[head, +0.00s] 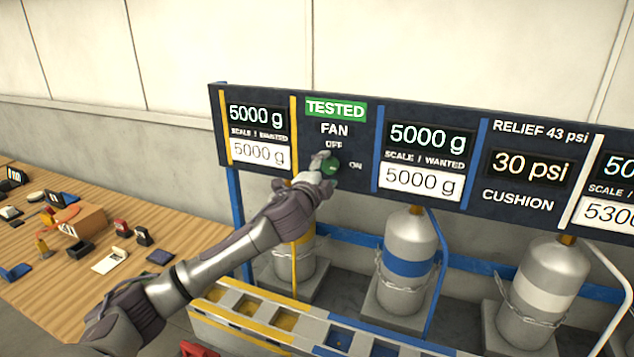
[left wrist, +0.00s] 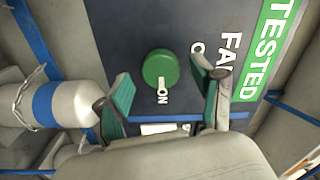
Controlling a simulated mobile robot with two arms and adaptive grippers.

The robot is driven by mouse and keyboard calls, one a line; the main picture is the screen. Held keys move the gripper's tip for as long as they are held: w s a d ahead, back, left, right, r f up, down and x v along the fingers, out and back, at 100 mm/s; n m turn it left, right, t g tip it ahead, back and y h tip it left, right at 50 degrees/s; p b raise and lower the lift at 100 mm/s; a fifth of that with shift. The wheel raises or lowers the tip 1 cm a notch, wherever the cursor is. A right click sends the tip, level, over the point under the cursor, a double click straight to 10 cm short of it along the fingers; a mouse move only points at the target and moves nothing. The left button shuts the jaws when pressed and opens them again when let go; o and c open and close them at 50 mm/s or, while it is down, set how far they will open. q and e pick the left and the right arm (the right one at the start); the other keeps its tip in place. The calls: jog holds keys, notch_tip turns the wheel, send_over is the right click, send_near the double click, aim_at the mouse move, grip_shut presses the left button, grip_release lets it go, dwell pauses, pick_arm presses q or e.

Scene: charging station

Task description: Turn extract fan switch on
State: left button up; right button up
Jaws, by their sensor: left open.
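The fan switch is a round green knob (head: 331,167) on the dark panel under the words TESTED and FAN, with OFF above it and ON to its right. In the left wrist view the knob (left wrist: 158,67) shows whole, and a small white mark on its edge points toward the ON label. My left gripper (head: 324,166) is at the panel, partly over the knob. In the left wrist view its fingers (left wrist: 166,88) are spread, with the knob in the gap between and beyond them; I see no contact. My right gripper is out of view.
The panel (head: 366,130) carries scale displays and a cushion reading. Gas cylinders (head: 407,255) chained to stands are below it. A wooden table (head: 60,285) with several small items is at the left. A low divided rack (head: 270,318) runs in front.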

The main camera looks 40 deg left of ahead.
pick_arm(q)
jog(key=v, duration=1)
jog(key=shift+s, duration=0.35)
